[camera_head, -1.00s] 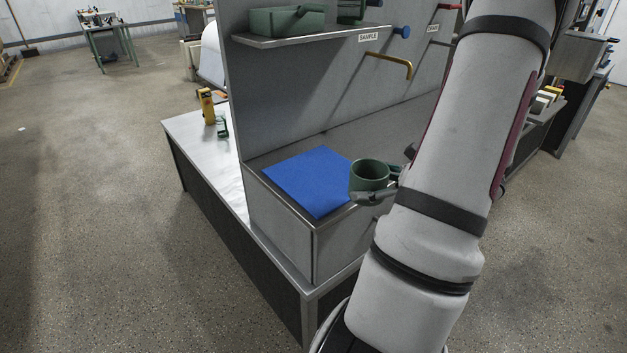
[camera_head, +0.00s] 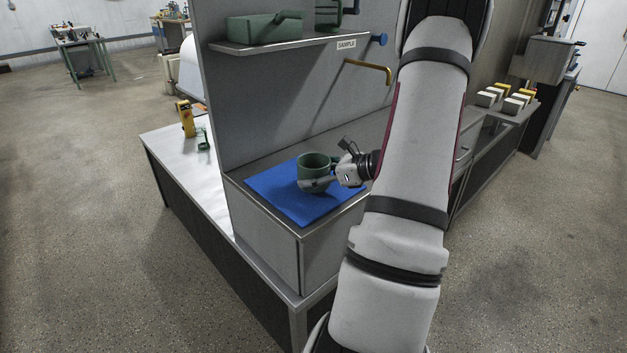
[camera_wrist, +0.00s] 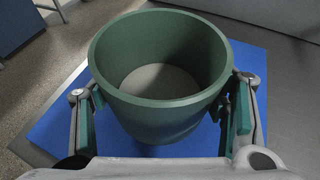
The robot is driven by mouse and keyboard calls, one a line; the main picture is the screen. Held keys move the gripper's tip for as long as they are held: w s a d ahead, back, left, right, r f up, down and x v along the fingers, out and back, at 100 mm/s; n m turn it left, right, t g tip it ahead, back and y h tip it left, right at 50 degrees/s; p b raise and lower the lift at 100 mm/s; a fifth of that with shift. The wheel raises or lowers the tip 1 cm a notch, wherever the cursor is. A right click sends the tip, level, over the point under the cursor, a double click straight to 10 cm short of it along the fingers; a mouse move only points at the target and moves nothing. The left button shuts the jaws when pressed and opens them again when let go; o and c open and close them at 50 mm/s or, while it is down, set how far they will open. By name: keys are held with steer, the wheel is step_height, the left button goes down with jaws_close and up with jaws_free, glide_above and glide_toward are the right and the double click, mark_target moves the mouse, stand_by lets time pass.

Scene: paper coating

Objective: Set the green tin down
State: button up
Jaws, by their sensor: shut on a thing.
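The green tin (camera_head: 314,163) is an open, empty round cup, upright over the blue mat (camera_head: 271,186) on the grey bench. In the wrist view the tin (camera_wrist: 160,112) fills the middle, with the mat (camera_wrist: 262,72) around it. My gripper (camera_head: 318,183) is shut on the tin, one finger on each side of it. The tin's underside is hidden, so I cannot tell whether it touches the mat.
A grey panel behind carries a shelf (camera_head: 290,43) with a green box (camera_head: 264,27) on it and a yellow hook (camera_head: 368,69) below. A yellow device (camera_head: 187,119) stands on the white table at left. Bare mat shows in front of the tin.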

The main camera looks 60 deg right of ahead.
steer(key=shift+f, duration=0.7)
steer(key=o, duration=1.2)
steer(key=shift+f, duration=0.15)
